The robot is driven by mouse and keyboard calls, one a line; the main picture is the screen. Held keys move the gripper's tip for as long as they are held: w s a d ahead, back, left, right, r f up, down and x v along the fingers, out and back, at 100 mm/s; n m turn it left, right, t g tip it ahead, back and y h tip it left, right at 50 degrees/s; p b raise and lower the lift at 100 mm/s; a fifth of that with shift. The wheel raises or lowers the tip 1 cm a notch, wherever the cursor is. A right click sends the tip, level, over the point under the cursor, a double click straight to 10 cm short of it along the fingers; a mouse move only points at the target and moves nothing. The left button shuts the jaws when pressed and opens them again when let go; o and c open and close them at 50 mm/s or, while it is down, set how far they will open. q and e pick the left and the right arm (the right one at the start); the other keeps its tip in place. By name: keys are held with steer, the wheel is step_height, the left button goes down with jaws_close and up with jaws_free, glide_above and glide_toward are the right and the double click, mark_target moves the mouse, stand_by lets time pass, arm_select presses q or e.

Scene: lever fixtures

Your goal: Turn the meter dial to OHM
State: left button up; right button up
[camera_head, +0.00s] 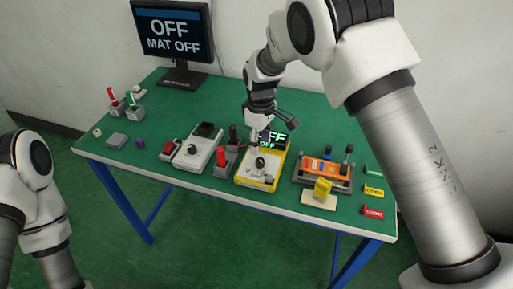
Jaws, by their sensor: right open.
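The yellow meter (257,184) sits near the front middle of the green table. Its screen, partly hidden by my gripper, shows green letters ending in "FF" above "OFF". Its black dial knob (260,163) stands on the white face; I cannot read the pointer or the position labels clearly. My right gripper (262,140) reaches down from above, open and empty, just above and behind the knob. I cannot tell whether a finger touches the meter. At the lower left, part of my left arm shows, but its gripper is out of view.
A grey-white device (195,152) and a red-handled lever (221,158) stand left of the meter. An orange device (321,171) with black levers and a yellow block (323,188) are right. A monitor (172,34) reads "OFF / MAT OFF". The table's back middle is clear.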

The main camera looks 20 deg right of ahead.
mark_target(261, 161)
steer(key=shift+s+f+p, duration=0.2)
steer(key=shift+s+f, duration=0.25)
steer(key=shift+f, duration=0.2)
steer(key=shift+s+f+p, duration=0.15)
steer(key=shift+s+f, duration=0.25)
steer(key=shift+f, duration=0.2)
steer(key=f, duration=0.2)
steer(key=w+f, duration=0.1)
steer(key=f, duration=0.1)
steer(key=shift+s, duration=0.1)
steer(key=shift+s+r, duration=0.1)
steer(key=shift+r, duration=0.05)
steer(key=shift+c, duration=1)
jaws_close()
